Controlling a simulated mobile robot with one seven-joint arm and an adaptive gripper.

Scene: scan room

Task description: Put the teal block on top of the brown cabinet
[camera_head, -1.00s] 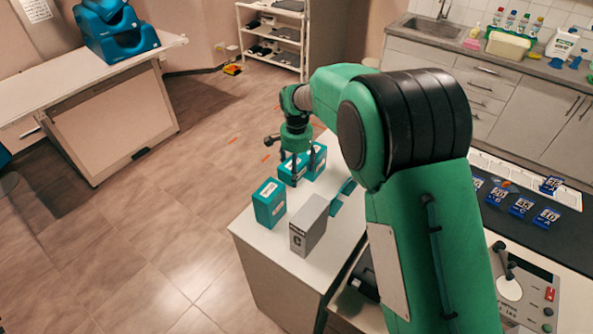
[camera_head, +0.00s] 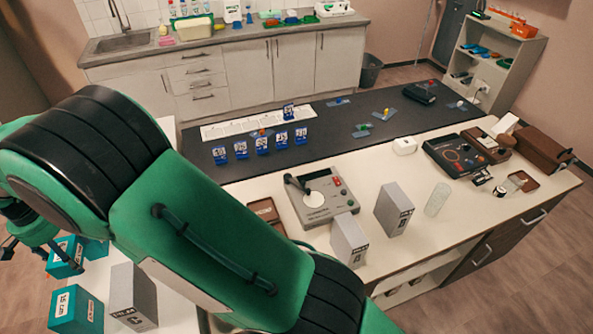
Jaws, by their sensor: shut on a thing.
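My gripper (camera_head: 40,247) is at the left edge in the camera_head view, pointing down and shut on a teal block (camera_head: 66,258). The arm partly hides this area, and I cannot tell whether the block is clear of the white table. A second teal block (camera_head: 96,249) is just right of it, partly behind my arm. A third, larger-looking teal block (camera_head: 72,312) stands nearer, at the bottom left. A dark brown cabinet front (camera_head: 510,240) with handles shows under the right end of the white counter.
A grey block (camera_head: 133,300) stands beside the nearest teal block. Two grey boxes (camera_head: 393,210) (camera_head: 348,240), a clear cylinder (camera_head: 437,200) and a grey device (camera_head: 322,198) stand on the counter. A black mat (camera_head: 330,140) holds several blue tags. My arm crosses the lower left.

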